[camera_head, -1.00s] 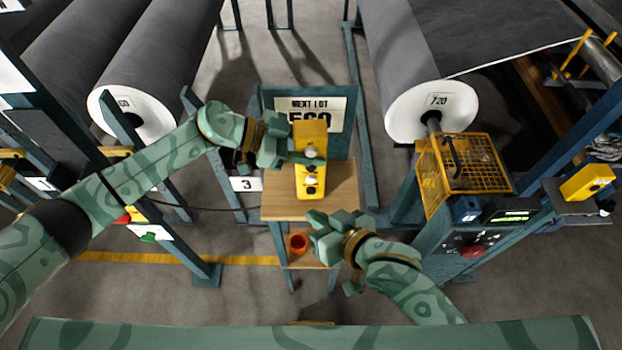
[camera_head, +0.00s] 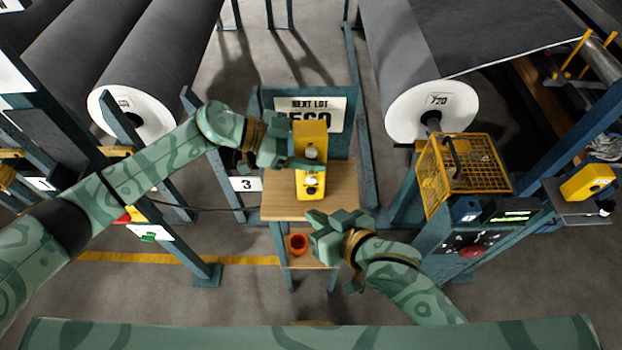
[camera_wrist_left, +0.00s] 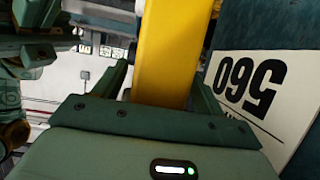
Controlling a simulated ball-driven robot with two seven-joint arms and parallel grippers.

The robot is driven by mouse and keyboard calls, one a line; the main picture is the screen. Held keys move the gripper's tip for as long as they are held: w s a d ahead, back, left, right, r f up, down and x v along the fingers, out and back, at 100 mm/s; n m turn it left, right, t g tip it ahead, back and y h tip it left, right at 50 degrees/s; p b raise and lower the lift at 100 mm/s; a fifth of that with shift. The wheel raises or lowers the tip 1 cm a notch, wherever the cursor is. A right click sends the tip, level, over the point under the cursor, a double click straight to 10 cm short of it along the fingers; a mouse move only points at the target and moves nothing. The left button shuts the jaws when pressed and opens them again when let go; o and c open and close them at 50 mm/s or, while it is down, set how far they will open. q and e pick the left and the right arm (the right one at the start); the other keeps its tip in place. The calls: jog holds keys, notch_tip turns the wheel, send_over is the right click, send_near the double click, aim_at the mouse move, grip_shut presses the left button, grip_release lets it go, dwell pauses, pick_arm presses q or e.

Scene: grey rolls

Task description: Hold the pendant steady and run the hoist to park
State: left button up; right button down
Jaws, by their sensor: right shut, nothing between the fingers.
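The yellow pendant (camera_head: 312,136) stands upright above the wooden stand (camera_head: 281,199), with light and dark round buttons on its face. My left gripper (camera_head: 299,159) is at its left side, one finger crossing in front of it. In the left wrist view the pendant (camera_wrist_left: 166,60) runs between both fingers (camera_wrist_left: 160,85); whether they press on it I cannot tell. My right gripper (camera_head: 318,228) is shut and empty, below and in front of the pendant, near the stand's front edge and apart from the pendant.
An orange cup (camera_head: 298,244) stands on the lower shelf. A sign reading 560 (camera_head: 338,112) is behind the pendant. At right are a yellow mesh cage (camera_head: 478,165), a control panel with a red button (camera_head: 472,252) and a roll (camera_head: 405,60). Another roll (camera_head: 165,65) lies left.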

pick_arm(q)
jog(key=v, duration=1.2)
jog(key=shift+w+f, duration=0.1)
